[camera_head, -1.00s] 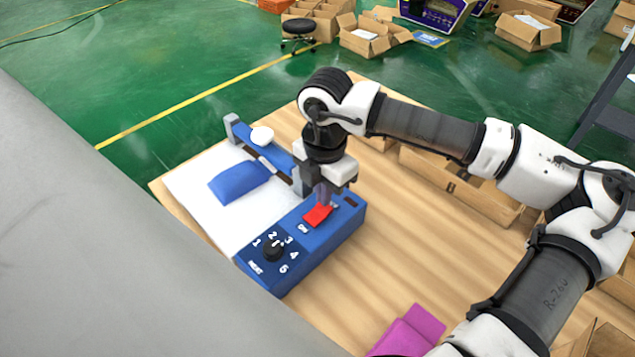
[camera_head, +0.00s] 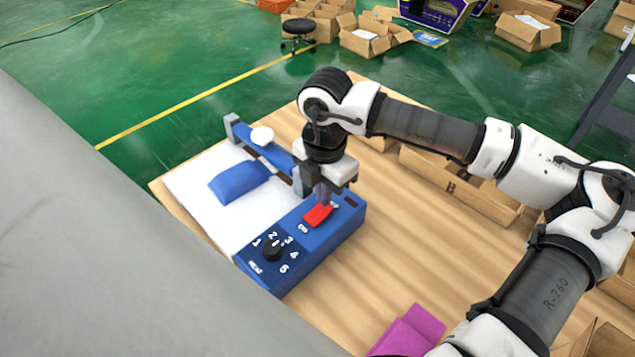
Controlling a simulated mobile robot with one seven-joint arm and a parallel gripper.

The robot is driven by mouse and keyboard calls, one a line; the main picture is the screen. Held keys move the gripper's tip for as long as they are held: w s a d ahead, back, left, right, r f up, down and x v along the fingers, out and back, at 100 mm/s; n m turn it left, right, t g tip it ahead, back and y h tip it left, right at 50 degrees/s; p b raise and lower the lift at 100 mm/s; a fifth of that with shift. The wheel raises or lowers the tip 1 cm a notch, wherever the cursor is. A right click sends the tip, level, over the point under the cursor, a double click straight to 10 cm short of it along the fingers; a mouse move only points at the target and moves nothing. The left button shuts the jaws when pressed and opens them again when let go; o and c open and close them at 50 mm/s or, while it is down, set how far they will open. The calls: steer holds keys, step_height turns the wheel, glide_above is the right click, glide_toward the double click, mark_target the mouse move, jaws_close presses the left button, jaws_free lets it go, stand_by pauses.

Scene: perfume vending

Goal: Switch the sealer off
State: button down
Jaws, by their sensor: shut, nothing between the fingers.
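The sealer (camera_head: 330,238) is a blue box on the wooden table, with a black numbered dial (camera_head: 273,250) and a red rocker switch (camera_head: 317,216) on its top. An "ON" label sits beside the switch. My gripper (camera_head: 325,202) points down with its shut fingertips at the far edge of the red switch. They look to be touching it or just above it; I cannot tell which. The sealer's long blue arm (camera_head: 277,155) with a white knob (camera_head: 262,136) reaches back to the left. A blue pouch (camera_head: 240,183) lies on the white plate (camera_head: 200,188) beside it.
Magenta packets (camera_head: 409,333) lie at the table's front. The wooden table (camera_head: 400,240) is clear right of the sealer. A cardboard box (camera_head: 465,184) stands beyond the table's right side. A grey surface (camera_head: 110,240) fills the left foreground.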

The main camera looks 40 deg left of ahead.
steer(key=shift+f+b, duration=0.95)
steer(key=shift+b, duration=0.15)
stand_by(0.8)
steer(key=shift+r, duration=0.15)
steer(key=shift+r+p, duration=1.3)
steer(key=shift+r, duration=2.1)
